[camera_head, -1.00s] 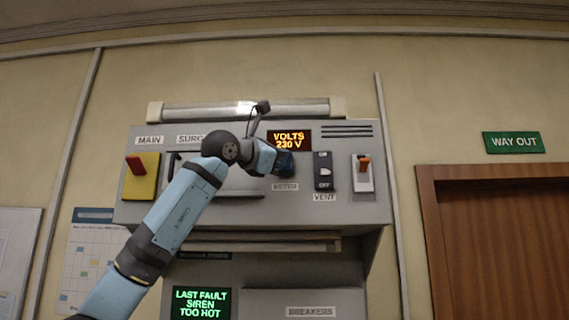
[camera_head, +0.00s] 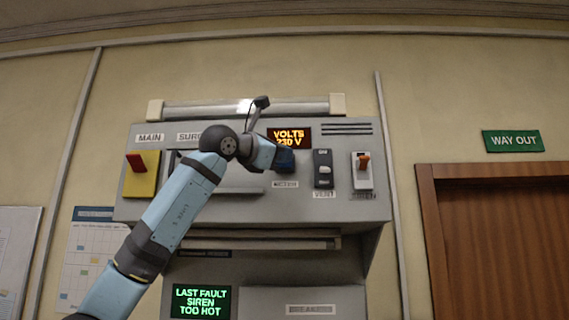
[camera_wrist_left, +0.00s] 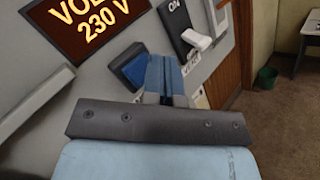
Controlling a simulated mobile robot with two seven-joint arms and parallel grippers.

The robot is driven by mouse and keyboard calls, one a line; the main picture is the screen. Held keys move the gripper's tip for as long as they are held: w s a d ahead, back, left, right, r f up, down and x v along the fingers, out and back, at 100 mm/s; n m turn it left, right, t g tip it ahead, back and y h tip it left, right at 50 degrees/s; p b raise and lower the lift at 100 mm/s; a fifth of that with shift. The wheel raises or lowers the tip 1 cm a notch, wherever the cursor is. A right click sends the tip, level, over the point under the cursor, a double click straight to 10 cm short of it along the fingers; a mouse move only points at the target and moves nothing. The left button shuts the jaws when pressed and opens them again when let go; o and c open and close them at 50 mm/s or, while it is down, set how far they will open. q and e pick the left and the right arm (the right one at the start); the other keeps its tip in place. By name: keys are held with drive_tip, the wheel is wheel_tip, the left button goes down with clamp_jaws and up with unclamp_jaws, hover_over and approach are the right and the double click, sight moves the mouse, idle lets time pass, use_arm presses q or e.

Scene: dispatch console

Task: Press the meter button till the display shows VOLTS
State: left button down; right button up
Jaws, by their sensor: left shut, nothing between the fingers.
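The meter display (camera_head: 289,138) reads VOLTS 230 V in orange; it also shows in the left wrist view (camera_wrist_left: 84,20). The blue meter button (camera_head: 285,161) is below it, above the METER label. In the left wrist view the button (camera_wrist_left: 131,70) is just left of my left gripper's fingers (camera_wrist_left: 165,75). My left gripper (camera_head: 275,156) is shut and empty, close in front of the button. Whether it touches the button I cannot tell. My right gripper is not in view.
Right of the button are the VENT switch (camera_head: 323,170) and an orange-lever switch (camera_head: 363,169). A red lever on a yellow plate (camera_head: 141,174) is at the left. A green fault screen (camera_head: 202,302) is below. A brown door (camera_head: 505,245) is at the right.

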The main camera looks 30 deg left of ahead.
use_arm(q)
drive_tip(key=s+d, duration=0.1)
drive_tip(key=s+b, duration=0.1)
drive_tip(key=s, duration=0.1)
drive_tip(key=s+d+b, duration=0.1)
drive_tip(key=shift+s+d, duration=0.15)
drive_tip(key=shift+d, duration=0.15)
idle(0.8)
